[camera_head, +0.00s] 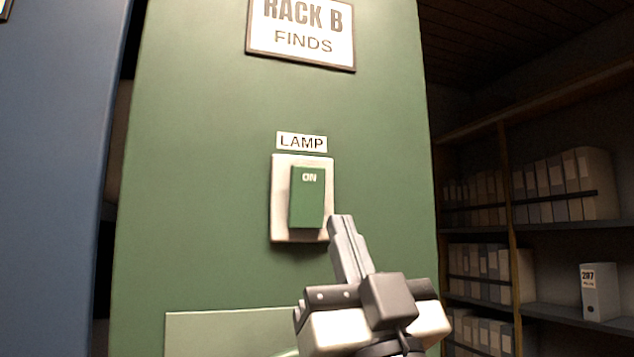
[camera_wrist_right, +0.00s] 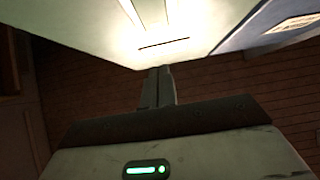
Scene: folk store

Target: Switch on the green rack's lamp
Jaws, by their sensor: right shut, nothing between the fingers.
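The green rack's end panel (camera_head: 200,120) fills the middle of the head view. It carries a white switch plate (camera_head: 281,200) with a green rocker (camera_head: 308,205) marked ON near its top. A LAMP label (camera_head: 302,142) is above the plate. My right gripper (camera_head: 340,219) is shut and empty, its fingertips by the plate's lower right edge; I cannot tell whether they touch it. In the wrist view its fingers (camera_wrist_right: 159,75) point at a pale, brightly lit surface. The lamp itself is not identifiable. My left gripper is not in view.
A "RACK B FINDS" sign (camera_head: 302,35) is above the switch. A blue rack (camera_head: 55,180) stands at the left, beyond a dark gap. Shelves with binders (camera_head: 560,185) are at the right. A pale green raised panel (camera_head: 225,330) is below the switch.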

